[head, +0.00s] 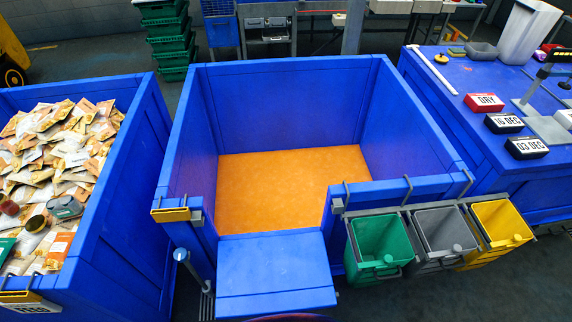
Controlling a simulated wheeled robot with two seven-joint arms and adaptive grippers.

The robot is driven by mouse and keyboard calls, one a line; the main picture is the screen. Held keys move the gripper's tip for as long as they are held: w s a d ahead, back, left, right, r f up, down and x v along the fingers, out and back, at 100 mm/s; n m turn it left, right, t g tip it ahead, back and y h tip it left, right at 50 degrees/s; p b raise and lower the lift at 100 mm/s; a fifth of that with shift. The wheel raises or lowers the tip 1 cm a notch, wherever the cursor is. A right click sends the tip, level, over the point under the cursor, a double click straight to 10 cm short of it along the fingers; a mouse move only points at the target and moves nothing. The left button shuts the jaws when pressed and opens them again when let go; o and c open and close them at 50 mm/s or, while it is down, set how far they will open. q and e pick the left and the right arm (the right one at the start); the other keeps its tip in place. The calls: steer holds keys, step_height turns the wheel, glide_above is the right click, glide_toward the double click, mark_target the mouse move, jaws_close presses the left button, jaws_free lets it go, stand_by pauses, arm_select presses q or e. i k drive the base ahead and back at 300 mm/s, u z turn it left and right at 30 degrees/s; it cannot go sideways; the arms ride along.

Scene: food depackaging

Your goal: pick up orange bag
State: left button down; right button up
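An orange bag (59,250) with a pale patch lies on top of the heap near the front right of the left blue bin (118,190). Several other packets with orange or brown parts lie in the heap, such as an orange-brown packet (84,107) at the back. Neither of my grippers shows in the head view.
The middle blue bin (290,90) has a bare orange floor and a lowered front flap. Green (380,243), grey (445,232) and yellow (501,222) small bins hang at its front right. A blue table (440,60) with date blocks stands right. Dark jars (66,207) lie among the packets.

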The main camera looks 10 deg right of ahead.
mark_target(56, 263)
steer(key=u, duration=1.7)
steer(key=k, duration=0.6)
steer(key=u, duration=0.65)
steer(key=i, duration=0.5)
steer(key=u, duration=0.85)
steer(key=i, duration=1.35)
steer(key=z, duration=0.55)
